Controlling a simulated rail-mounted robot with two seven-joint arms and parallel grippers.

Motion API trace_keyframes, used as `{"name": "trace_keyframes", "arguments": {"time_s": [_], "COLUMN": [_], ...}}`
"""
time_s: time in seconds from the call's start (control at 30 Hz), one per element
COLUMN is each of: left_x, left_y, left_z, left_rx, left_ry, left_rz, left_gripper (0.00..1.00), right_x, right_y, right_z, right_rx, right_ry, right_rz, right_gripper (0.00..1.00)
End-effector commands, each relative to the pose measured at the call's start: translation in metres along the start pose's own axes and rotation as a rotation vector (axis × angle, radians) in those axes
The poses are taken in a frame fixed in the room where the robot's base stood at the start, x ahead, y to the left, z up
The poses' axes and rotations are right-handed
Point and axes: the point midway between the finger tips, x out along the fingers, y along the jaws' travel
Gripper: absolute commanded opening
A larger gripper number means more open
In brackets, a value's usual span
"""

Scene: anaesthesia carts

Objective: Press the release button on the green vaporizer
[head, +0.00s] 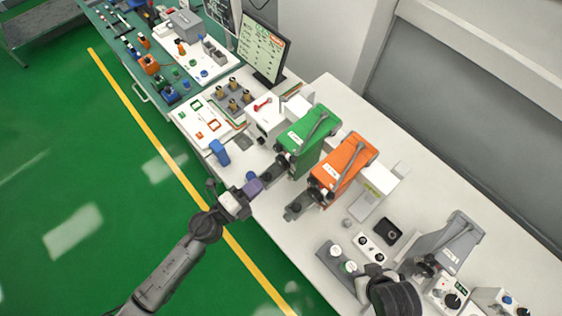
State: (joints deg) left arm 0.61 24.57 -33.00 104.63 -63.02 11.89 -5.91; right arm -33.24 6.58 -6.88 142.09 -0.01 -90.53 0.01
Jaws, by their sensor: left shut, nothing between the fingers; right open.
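The green vaporizer (306,136) stands upright on the white worktop, with a dark dial low on its near-left face and a grey part below it. The release button is too small to tell apart. My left gripper (244,194) is shut and empty at the worktop's front edge, pointing at the green vaporizer's lower front. A purple piece (254,186) shows at its tip; I cannot tell whether they touch. My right gripper (368,283) is open, low in the picture over the worktop, partly hidden by my dark wrist.
An orange vaporizer (343,168) stands close to the right of the green one. A grey vaporizer (446,243) is further right. A monitor (262,48) and a white tray (196,126) with several parts are to the left. A blue object (219,152) sits near the front edge.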

Motion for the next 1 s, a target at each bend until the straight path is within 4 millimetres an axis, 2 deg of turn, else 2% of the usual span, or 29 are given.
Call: {"name": "trace_keyframes", "arguments": {"time_s": [0.03, 0.2, 0.5, 0.7, 1.0], "left_x": [0.012, 0.043, 0.083, 0.094, 0.097], "left_y": [-0.004, -0.003, -0.001, -0.001, 0.0], "left_z": [-0.001, 0.0, 0.0, 0.0, 0.0], "left_rx": [-0.001, -0.003, -0.002, -0.001, -0.001], "left_ry": [0.001, -0.001, 0.0, -0.001, 0.0], "left_rz": [-0.003, -0.002, -0.001, -0.001, 0.0], "left_gripper": [0.0, 0.0, 0.0, 0.0, 0.0], "right_x": [-0.005, -0.011, -0.016, -0.017, -0.017], "right_y": [0.0, 0.002, 0.003, 0.003, 0.002], "right_z": [-0.002, -0.003, -0.005, -0.005, -0.005], "right_rx": [-0.001, -0.005, -0.009, -0.009, -0.003], "right_ry": [0.0, -0.001, -0.001, -0.001, 0.0], "right_rz": [0.001, 0.004, 0.007, 0.007, 0.002], "right_gripper": [0.43, 0.43, 0.43, 0.43, 0.43]}}
